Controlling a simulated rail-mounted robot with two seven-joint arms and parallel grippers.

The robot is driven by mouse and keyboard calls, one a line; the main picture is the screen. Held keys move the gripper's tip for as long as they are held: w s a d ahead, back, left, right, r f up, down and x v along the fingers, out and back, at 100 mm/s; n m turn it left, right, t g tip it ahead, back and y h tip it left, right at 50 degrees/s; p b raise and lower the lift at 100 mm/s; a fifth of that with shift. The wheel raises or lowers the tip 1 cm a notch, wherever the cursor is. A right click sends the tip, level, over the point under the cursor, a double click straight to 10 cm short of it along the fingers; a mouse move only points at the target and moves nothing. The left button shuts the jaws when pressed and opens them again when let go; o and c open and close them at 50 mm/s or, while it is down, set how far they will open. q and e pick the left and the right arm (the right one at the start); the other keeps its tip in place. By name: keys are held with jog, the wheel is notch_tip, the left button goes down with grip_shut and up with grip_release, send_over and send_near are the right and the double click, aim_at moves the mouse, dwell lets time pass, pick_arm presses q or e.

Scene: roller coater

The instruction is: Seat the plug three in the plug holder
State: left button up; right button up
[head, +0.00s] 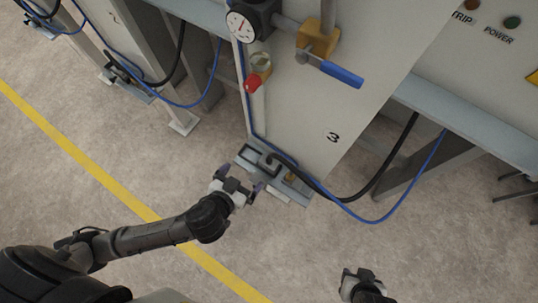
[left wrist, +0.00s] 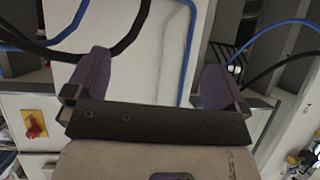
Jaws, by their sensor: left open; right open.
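A bracket (head: 300,186) with a dark holder frame (head: 245,164) sits at the foot of the white panel marked 3. A black cable (head: 382,178) loops from under the machine to a dark plug end (head: 271,158) at this bracket. I cannot tell whether the plug is seated. My left gripper (head: 242,178) is open just in front of the bracket, its purple fingers apart. In the left wrist view the open left gripper (left wrist: 156,70) has nothing visible between its fingers except background panel; the plug is not clear there. My right gripper (head: 362,274) is open and empty at the bottom edge.
A blue hose (head: 375,220) hangs beside the black cable. Above are a gauge (head: 239,26), a red knob (head: 252,82) and a blue-handled valve (head: 341,73). Another bracket (head: 127,80) stands at upper left. The floor with its yellow line (head: 70,148) is clear.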

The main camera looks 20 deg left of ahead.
pick_arm(q)
jog(key=t+h+b, duration=0.1)
jog(key=b, duration=0.7)
send_near(267, 165)
jog(key=s, duration=0.2)
jog(key=b+x, duration=0.1)
jog(key=x, duration=0.1)
jog(key=b+x, duration=0.1)
jog(key=x, duration=0.5)
jog(key=shift+w+a+r+b, duration=0.2)
jog(key=shift+w+r+b, duration=0.1)
jog(key=shift+b, duration=0.1)
jog(key=shift+w+f+b, duration=0.35)
jog(key=shift+w+b, duration=0.05)
jog(key=shift+b+x, duration=1.25)
jog(key=shift+x, duration=0.8)
jog(key=shift+d+r, duration=0.1)
pick_arm(e)
notch_tip(267, 165, down, 16)
jog(key=shift+f, duration=0.2)
jog(key=shift+a, duration=0.1)
pick_arm(q)
jog(key=c, duration=1.1)
